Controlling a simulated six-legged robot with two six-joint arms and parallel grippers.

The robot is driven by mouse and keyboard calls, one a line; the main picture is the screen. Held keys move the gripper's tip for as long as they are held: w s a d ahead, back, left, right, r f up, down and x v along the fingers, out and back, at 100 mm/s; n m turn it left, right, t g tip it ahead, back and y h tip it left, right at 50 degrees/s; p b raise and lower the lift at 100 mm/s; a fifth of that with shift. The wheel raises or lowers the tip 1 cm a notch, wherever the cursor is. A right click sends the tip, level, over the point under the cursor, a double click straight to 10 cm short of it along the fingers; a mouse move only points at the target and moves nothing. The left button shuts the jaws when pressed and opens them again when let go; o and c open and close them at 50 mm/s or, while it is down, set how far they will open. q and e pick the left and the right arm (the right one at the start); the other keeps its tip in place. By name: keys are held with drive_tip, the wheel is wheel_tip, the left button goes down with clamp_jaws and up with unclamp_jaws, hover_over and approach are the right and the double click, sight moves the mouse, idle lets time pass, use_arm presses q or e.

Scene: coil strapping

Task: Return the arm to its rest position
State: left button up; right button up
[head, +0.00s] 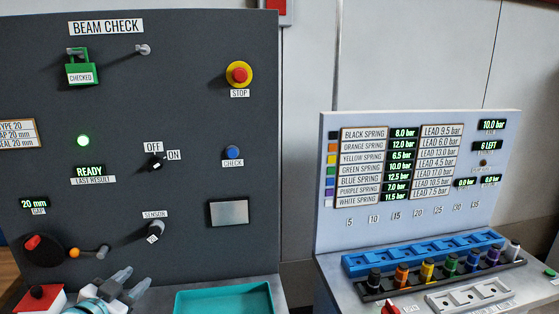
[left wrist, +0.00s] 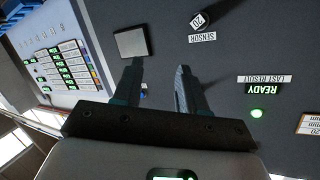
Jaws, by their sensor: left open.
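My left gripper (head: 137,277) is at the bottom of the head view, in front of the dark BEAM CHECK panel (head: 200,100). Its two fingers stand apart with nothing between them. In the left wrist view the open fingers (left wrist: 158,70) point towards the panel, which appears turned over there. I cannot tell the exact gap between fingertips and panel. My right gripper is in neither view.
A teal tray (head: 225,300) lies right of my left gripper. A side bench holds a blue rack (head: 420,252) and several coloured spring pieces.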

use_arm(q)
drive_tip(key=d+f+n+g, duration=0.1)
drive_tip(key=d+f, duration=0.1)
drive_tip(key=f, duration=0.2)
drive_tip(key=s+d+f+n+g, duration=0.1)
drive_tip(key=d+f, duration=0.1)
drive_tip(key=f, duration=0.3)
drive_tip(key=d+f+g, duration=0.1)
drive_tip(key=d+f, duration=0.2)
drive_tip(key=f, duration=0.2)
drive_tip(key=shift+s+n+h, duration=0.2)
drive_tip(key=shift+n+h, duration=0.1)
drive_tip(key=shift+n, duration=0.1)
drive_tip(key=s+d+f+n+g, duration=0.2)
drive_tip(key=s+d+f+g, duration=0.3)
drive_tip(key=f, duration=0.5)
drive_tip(key=s+d+f+n+g, duration=0.1)
drive_tip(key=s+d+f+g, duration=0.1)
drive_tip(key=s+d+f, duration=0.35)
drive_tip(key=s+d+f+n+g+h, duration=0.1)
drive_tip(key=s+d+f+g, duration=0.15)
drive_tip(key=s, duration=0.65)
drive_tip(key=s+d+f+n+g, duration=0.1)
drive_tip(key=s+d+f+g, duration=0.2)
drive_tip(key=s+f, duration=0.35)
wheel_tip(320, 180, down, 8)
drive_tip(key=b, duration=1)
drive_tip(key=shift+s, duration=0.4)
drive_tip(key=shift+f+t, duration=0.15)
drive_tip(key=shift+t, duration=0.1)
